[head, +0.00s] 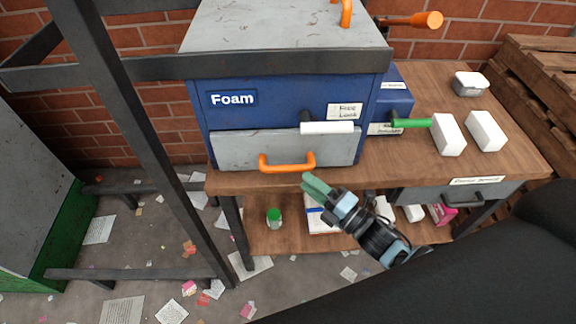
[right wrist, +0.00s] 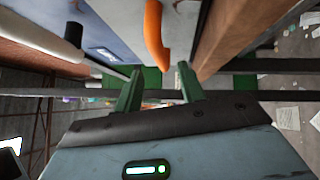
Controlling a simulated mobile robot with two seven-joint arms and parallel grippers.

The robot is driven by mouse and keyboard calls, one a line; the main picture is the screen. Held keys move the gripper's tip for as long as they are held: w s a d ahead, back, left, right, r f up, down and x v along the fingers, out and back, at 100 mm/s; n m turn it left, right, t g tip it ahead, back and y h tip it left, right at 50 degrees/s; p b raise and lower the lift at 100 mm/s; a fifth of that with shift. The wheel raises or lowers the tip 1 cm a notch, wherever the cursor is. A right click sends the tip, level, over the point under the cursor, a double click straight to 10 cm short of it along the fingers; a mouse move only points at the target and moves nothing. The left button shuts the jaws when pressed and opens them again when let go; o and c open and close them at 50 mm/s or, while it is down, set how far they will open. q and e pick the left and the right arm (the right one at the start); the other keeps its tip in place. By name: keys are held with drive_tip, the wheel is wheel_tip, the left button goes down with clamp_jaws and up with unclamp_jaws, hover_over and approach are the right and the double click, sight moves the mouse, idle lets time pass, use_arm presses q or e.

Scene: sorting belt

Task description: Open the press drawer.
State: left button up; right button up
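The press (head: 285,90) is a blue box labelled Foam on a wooden bench. Its grey drawer front (head: 230,150) has an orange handle (head: 287,166) and looks closed. My right gripper (head: 314,185) is just below and right of the handle in the head view, apart from it as far as I can tell. In the right wrist view the fingers (right wrist: 158,88) are spread and empty, and the orange handle (right wrist: 156,40) lies ahead, beyond the fingertips. My left gripper is not in view.
A white-gripped lever (head: 327,128) juts out above the drawer. A green-handled lever (head: 412,123) and white blocks (head: 448,134) are to the right on the bench (head: 400,160). A dark metal frame (head: 150,140) stands at left. A bench drawer (head: 460,193) is at lower right.

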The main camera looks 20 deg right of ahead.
sight(289, 165)
drive_tip(key=x, duration=0.7)
drive_tip(key=shift+w+p, duration=0.15)
drive_tip(key=shift+p, duration=0.15)
drive_tip(key=shift+c, duration=0.4)
clamp_jaws()
